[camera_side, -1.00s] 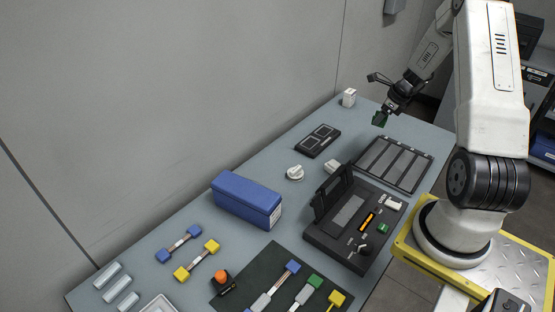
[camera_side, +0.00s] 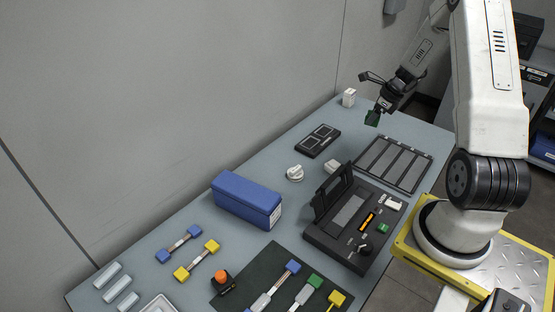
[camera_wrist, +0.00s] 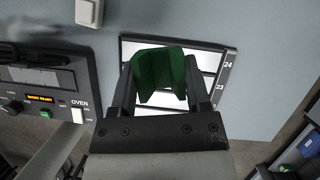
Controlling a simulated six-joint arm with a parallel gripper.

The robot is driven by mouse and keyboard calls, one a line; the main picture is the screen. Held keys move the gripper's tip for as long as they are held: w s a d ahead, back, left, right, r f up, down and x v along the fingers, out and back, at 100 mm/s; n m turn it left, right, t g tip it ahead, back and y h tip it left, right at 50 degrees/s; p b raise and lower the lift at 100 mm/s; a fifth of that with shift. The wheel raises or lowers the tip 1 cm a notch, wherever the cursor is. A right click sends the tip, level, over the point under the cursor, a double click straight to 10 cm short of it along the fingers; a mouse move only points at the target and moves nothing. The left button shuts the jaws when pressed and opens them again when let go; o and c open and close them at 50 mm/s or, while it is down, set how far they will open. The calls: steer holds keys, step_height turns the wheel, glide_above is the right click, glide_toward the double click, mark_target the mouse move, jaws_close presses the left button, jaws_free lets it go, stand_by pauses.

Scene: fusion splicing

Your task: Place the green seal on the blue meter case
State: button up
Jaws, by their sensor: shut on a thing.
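My gripper (camera_side: 375,112) is shut on the green seal (camera_side: 371,119) and holds it in the air above the far end of the table, beyond the slotted black tray. In the wrist view the green seal (camera_wrist: 161,76) sits between the two fingers of my gripper (camera_wrist: 163,85), in front of the numbered tray. The blue meter case (camera_side: 246,199) is a closed blue box on the table, left of the middle in the side view. It does not show in the wrist view.
The black splicer (camera_side: 350,222) with its lid raised stands right of the blue case. Coloured connectors (camera_side: 188,244) lie at the front.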

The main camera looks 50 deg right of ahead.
steer(key=w+a+r+n+g+y, duration=0.1)
steer(key=w+a+r+n, duration=0.25)
steer(key=a, duration=0.75)
steer(key=w+a+r+n+y, duration=0.1)
steer(key=w+a+r+n, duration=0.2)
steer(key=a, duration=0.7)
steer(key=s+a+n+g, duration=0.1)
steer(key=s+a+n, duration=0.1)
steer(key=a, duration=0.5)
steer(key=s+a+r+n+g+y, duration=0.1)
steer(key=s+a+n, duration=0.1)
steer(key=a+n, duration=0.2)
steer(key=s+a+r+n+g, duration=0.1)
steer(key=s+a+n, duration=0.1)
steer(key=a, duration=0.8)
steer(key=shift+a+r+n, duration=0.2)
steer(key=shift+r+n, duration=0.05)
steer(key=shift+n, duration=0.2)
glide_above(246, 189)
steer(key=s, duration=0.1)
step_height(246, 189, down, 8)
steer(key=shift+f, duration=0.15)
steer(key=shift+w+f, duration=0.45)
steer(key=shift+f, duration=0.1)
steer(key=shift+w+f, duration=0.1)
